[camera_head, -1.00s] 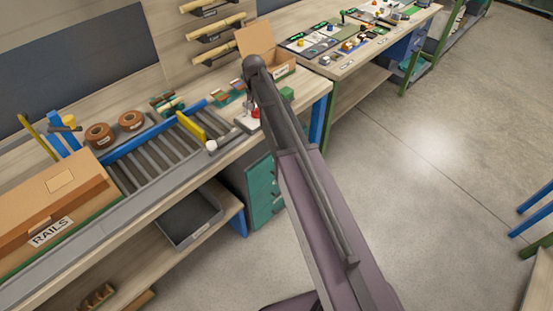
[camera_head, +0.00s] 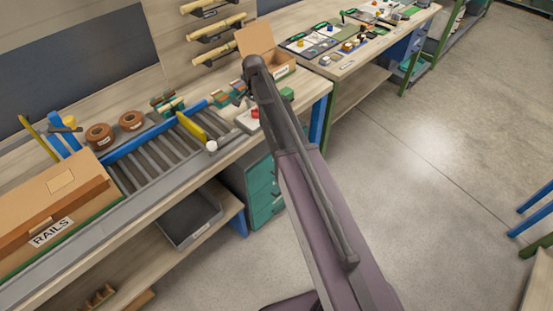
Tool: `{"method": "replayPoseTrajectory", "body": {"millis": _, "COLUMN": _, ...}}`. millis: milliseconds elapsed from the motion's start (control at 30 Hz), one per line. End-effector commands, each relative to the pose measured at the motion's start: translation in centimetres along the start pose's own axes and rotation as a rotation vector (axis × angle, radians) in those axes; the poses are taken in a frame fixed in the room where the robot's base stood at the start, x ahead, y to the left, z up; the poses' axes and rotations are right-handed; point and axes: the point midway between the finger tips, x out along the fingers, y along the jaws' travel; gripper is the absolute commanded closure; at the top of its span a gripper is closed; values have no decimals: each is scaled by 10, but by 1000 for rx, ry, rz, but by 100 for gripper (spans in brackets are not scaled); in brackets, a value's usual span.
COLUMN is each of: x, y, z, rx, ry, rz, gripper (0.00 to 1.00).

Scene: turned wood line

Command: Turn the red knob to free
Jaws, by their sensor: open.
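A small red part (camera_head: 255,113), which looks like the red knob, shows just left of my arm. It sits on a pale grey plate (camera_head: 244,122) at the right end of the roller bench. My arm covers part of the plate, and the knob is too small for me to read its position or any marks. My arm reaches up from the bottom of the picture to a dark joint above the bench. My gripper is hidden behind the arm, so I cannot see its fingers or whether they touch the knob.
The roller conveyor (camera_head: 165,150) with a yellow bar (camera_head: 191,127) lies left of the plate. A cardboard box marked RAILS (camera_head: 50,215) stands at the front left. An open carton (camera_head: 281,66) and a green block (camera_head: 287,93) are by my arm.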

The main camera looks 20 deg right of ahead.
Motion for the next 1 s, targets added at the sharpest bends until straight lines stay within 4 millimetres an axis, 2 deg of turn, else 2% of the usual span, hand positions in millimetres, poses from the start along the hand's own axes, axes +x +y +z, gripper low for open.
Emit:
{"method": "replayPoseTrajectory", "body": {"millis": 33, "x": -11, "y": 0, "z": 0, "rx": -2, "ry": 0, "rz": 0, "gripper": 7}}
{"method": "replayPoseTrajectory", "body": {"millis": 1000, "x": -92, "y": 0, "z": 0, "rx": -6, "ry": 0, "rz": 0, "gripper": 7}}
